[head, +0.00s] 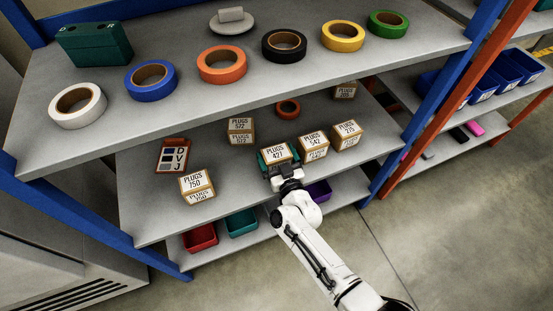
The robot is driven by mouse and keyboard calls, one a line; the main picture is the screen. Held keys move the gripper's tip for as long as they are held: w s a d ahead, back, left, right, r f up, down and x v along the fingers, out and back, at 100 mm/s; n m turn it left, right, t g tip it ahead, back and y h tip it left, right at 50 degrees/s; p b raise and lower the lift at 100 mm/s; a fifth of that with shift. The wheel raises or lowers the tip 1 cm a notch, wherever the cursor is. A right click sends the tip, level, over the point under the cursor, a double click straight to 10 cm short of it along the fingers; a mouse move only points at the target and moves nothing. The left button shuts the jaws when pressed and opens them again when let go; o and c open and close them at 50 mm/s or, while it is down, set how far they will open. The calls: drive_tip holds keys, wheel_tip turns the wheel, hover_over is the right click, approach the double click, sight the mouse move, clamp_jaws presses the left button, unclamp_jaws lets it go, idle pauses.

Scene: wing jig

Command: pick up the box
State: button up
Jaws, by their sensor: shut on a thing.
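A box labelled PLUGS 427 (275,153) is on the middle shelf (225,206), near the front edge. My gripper (282,172) is shut on this box from the front and hides its lower part. I cannot tell whether the box touches the shelf. Similar boxes stand around it: PLUGS 750 (196,184) at the front left, PLUGS 572 (240,130) behind to the left, PLUGS 542 (313,145) close on the right, and one reading 215 or similar (346,136) farther right. Another box (345,90) sits at the back, partly under the upper shelf.
The upper shelf (190,110) overhangs the back and holds several tape rolls. A red card-like item (172,156) and a small orange roll (287,109) are on the middle shelf. Bins (200,238) stand below. A blue post (402,130) rises on the right.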

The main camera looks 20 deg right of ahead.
sight(277, 152)
drive_tip(key=shift+c, duration=0.4)
drive_tip(key=shift+r, duration=0.1)
drive_tip(key=shift+r+p, duration=0.5)
drive_tip(key=shift+r, duration=0.05)
wheel_tip(277, 152, up, 2)
drive_tip(key=shift+r+p, duration=0.1)
drive_tip(key=shift+p, duration=0.65)
drive_tip(key=s+r+p, duration=0.3)
drive_tip(key=s, duration=0.5)
drive_tip(key=s+r+p, duration=0.3)
drive_tip(key=s+r, duration=0.1)
drive_tip(key=s, duration=0.4)
drive_tip(key=shift+r+y+p, duration=0.15)
drive_tip(key=shift+y+p, duration=0.15)
drive_tip(key=shift+p, duration=0.05)
drive_tip(key=shift+d, duration=0.1)
